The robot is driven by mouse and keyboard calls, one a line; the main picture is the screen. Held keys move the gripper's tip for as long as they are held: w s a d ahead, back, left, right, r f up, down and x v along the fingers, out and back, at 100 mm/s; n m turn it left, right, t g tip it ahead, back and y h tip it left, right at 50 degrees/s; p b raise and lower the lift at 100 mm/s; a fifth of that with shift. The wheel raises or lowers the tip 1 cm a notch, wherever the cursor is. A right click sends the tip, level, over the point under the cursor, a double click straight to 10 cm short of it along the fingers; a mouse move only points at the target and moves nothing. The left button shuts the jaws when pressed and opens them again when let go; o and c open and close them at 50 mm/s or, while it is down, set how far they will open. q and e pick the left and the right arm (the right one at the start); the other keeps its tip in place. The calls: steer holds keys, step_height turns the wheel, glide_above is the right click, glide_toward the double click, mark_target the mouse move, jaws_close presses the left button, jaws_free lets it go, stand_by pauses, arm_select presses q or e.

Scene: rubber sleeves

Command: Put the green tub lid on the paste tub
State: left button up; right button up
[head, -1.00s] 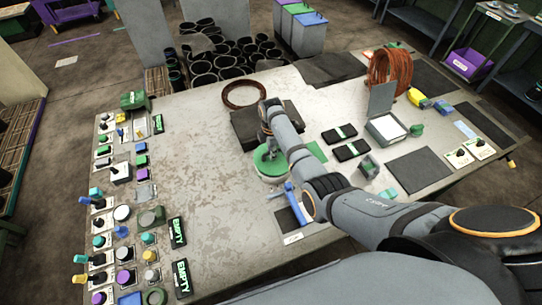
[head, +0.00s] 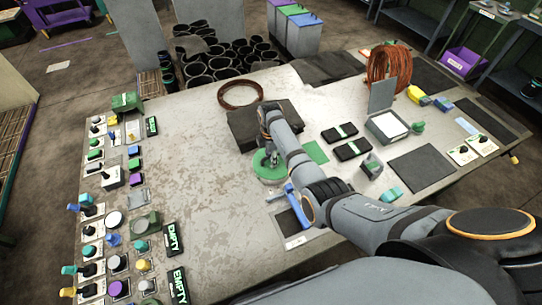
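The green tub lid (head: 260,170) is a round green disc near the middle of the table. It lies over the paste tub (head: 270,183), of which only a pale rim shows below the lid's near edge. I cannot tell whether the lid is fully seated on it. My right gripper (head: 271,160) points down at the middle of the lid, with its fingertips at or just above its top. The forearm and wrist partly cover it, so its finger opening is unclear. My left gripper is not in view.
A dark block (head: 246,125) lies behind the lid, with a brown ring (head: 240,93) beyond it. A blue tool (head: 297,205) lies close by on the near right. Racks of knobs and buttons line the left edge. The table left of the lid is bare (head: 200,150).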

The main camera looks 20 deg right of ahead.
arm_select(q)
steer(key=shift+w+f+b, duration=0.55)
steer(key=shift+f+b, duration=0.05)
steer(key=shift+b, duration=0.1)
arm_select(e)
step_height(320, 180, up, 12)
steer(key=shift+w, duration=0.2)
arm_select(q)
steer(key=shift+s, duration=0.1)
